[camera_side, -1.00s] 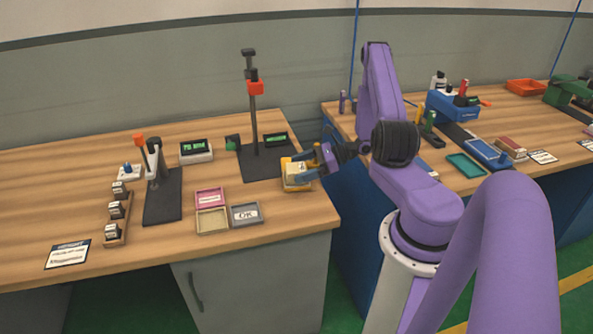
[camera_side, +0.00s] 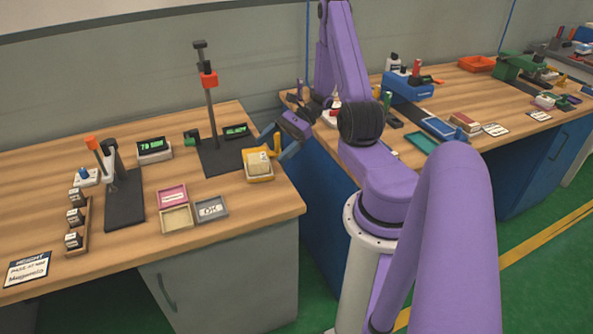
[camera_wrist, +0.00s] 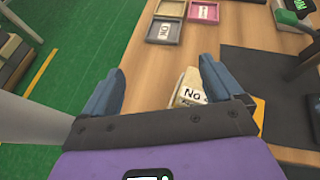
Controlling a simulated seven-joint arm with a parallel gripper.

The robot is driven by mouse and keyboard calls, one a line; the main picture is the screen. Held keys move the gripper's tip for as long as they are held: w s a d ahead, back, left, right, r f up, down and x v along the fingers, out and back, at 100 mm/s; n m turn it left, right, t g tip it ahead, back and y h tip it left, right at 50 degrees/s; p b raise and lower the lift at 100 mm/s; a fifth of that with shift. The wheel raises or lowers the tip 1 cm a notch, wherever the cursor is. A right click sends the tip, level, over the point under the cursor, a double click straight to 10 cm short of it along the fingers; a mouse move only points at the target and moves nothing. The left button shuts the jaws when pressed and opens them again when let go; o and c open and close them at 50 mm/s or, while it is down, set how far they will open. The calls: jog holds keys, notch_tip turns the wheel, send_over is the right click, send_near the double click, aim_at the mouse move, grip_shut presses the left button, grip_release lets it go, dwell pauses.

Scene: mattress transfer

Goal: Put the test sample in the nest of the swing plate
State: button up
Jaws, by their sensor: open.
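A beige block (camera_side: 258,163), seemingly the test sample, lies on a yellow plate (camera_side: 261,180) at the right edge of the wooden bench. In the wrist view the block (camera_wrist: 190,85) carries a label reading "No", and only a corner of the yellow plate (camera_wrist: 259,110) shows. I cannot tell how the block is seated, and the nest itself is not clear. My gripper (camera_side: 279,141) is open and empty, off the bench edge, apart from the block and to its right. In the wrist view its blue fingers (camera_wrist: 160,82) are spread; the right one is near the block.
A dark stand (camera_side: 211,110) with a red slider rises behind the plate. A second bench (camera_side: 460,110) stands to the right across a gap.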

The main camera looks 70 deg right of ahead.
jog(key=s+a+r+n+g+h, duration=0.2)
jog(key=a+r+n+g+h, duration=0.15)
jog(key=a+n+g, duration=0.4)
jog(key=s+a+r+n+g+h, duration=0.2)
jog(key=s+a+r+n+g, duration=0.15)
jog(key=a+n, duration=0.7)
jog(key=s+a+r+n+t+h, duration=0.2)
jog(key=s+a+r+n, duration=0.1)
jog(key=n, duration=0.5)
jog(key=s+a+r+n+t+h, duration=0.2)
jog(key=s+a+r+n+h, duration=0.1)
jog(key=s+n, duration=0.5)
jog(key=shift+s+a+r+n+t, duration=0.25)
jog(key=shift+a+r+n, duration=0.25)
jog(key=shift+a+n, duration=0.3)
